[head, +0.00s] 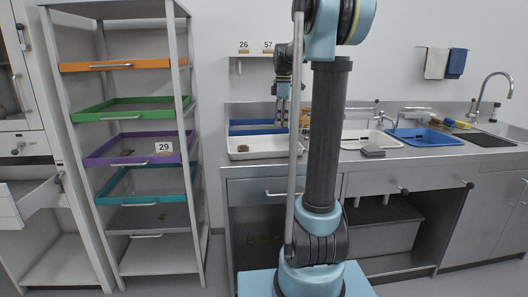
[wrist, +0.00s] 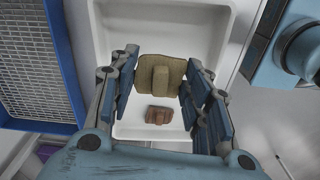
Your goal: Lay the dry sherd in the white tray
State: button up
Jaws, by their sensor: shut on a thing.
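In the wrist view my gripper (wrist: 160,78) is shut on a tan sherd (wrist: 175,66) with a raised ridge across its middle. The sherd is between the two fingers, over the white tray (wrist: 214,38). A smaller reddish-brown sherd (wrist: 158,116) lies in that tray, near its end. In the head view the white tray (head: 256,155) stands on the steel counter, with the brown sherd (head: 243,148) at its left. My gripper (head: 282,105) points down above the tray's back part.
A blue tray (head: 248,123) with a mesh bottom is right behind the white tray. A rack with coloured trays (head: 122,117) stands at left, close to the counter.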

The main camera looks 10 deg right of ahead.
aim_at(280, 148)
jog(key=shift+a+f, duration=0.15)
jog(key=shift+f, duration=4.85)
jog(key=o, duration=1.1)
jog(key=shift+c, duration=0.2)
jog(key=shift+r, duration=0.1)
